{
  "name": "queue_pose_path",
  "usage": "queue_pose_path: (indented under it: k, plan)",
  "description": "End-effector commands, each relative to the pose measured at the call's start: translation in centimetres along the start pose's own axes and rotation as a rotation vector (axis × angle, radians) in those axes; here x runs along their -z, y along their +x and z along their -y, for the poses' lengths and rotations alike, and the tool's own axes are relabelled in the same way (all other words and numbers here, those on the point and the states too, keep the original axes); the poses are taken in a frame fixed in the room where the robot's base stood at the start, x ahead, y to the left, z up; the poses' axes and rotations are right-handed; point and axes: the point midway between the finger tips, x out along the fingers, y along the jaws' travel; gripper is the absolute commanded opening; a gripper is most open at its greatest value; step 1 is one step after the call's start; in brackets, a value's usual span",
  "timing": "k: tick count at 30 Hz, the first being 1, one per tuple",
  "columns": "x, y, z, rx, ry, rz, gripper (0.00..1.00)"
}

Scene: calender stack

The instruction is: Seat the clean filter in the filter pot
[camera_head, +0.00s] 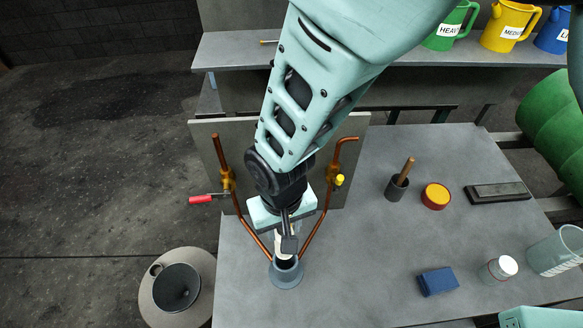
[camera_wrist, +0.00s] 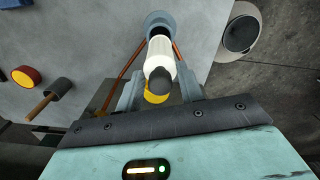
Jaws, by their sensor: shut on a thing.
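The clean filter is a white cylinder with a dark end cap, and it shows clearly in the wrist view (camera_wrist: 160,58). In the head view only a pale strip of the filter (camera_head: 279,243) shows beneath my gripper (camera_head: 286,232). My gripper is shut on the filter near its capped end, between the fingers in the wrist view (camera_wrist: 159,88). The filter pot (camera_head: 287,279) is a grey-blue flanged cup on the table, also in the wrist view (camera_wrist: 155,17). The filter's far end lines up with the pot's dark mouth. I cannot tell whether it has entered.
Copper pipes (camera_head: 313,236) flank the pot before an upright panel (camera_head: 350,150). A red-handled valve (camera_head: 202,199) is left. A pestle cup (camera_head: 396,189), yellow-red tin (camera_head: 436,196), blue block (camera_head: 438,281) and jars stand right. A round stand with dark funnel (camera_head: 176,287) is left.

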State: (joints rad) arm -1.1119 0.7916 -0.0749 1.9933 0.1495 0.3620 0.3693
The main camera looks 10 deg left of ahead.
Motion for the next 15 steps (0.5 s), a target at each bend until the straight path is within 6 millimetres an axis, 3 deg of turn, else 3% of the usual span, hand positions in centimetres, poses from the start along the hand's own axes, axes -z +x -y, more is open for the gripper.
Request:
queue_pose_path:
  k: [3,6,10,15]
  plan:
    - [0.0,4.2,0.0,0.0,0.0,0.002,0.0]
    - [0.0,6.8,0.0,0.0,0.001,0.001,0.0]
    - [0.0,9.4,0.0,0.0,0.001,0.001,0.0]
    - [0.0,10.8,0.0,0.001,0.0,-0.001,0.0]
